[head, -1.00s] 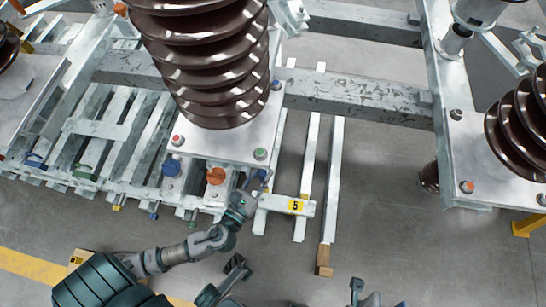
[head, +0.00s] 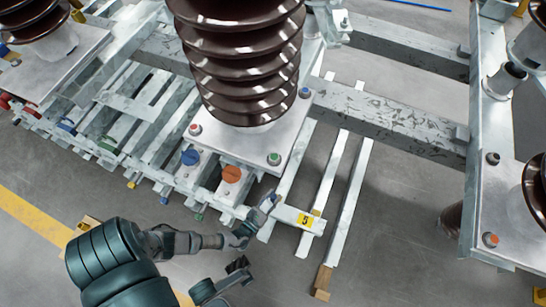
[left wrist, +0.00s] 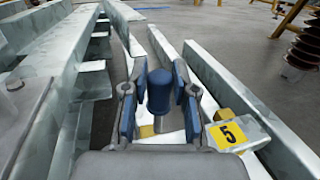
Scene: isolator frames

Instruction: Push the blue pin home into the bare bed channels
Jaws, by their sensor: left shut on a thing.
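My left gripper (head: 266,203) is at the front end of the pale rails, just left of the yellow "5" label (head: 305,221). In the left wrist view, its two blue-padded fingers (left wrist: 158,100) are shut on the blue pin (left wrist: 159,88), whose rounded blue head stands up between them. The pin's lower end is hidden, so I cannot tell whether it sits in a channel. Pale bed rails (head: 333,175) run away from the "5" cross plate (head: 288,214), with open gaps between them.
A brown ribbed insulator (head: 240,65) stands on a steel plate (head: 255,140) behind the gripper. A blue knob (head: 190,157) and an orange knob (head: 231,174) are at its left front. A slatted frame (head: 135,110) lies left. Floor (head: 400,230) is clear right of the rails.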

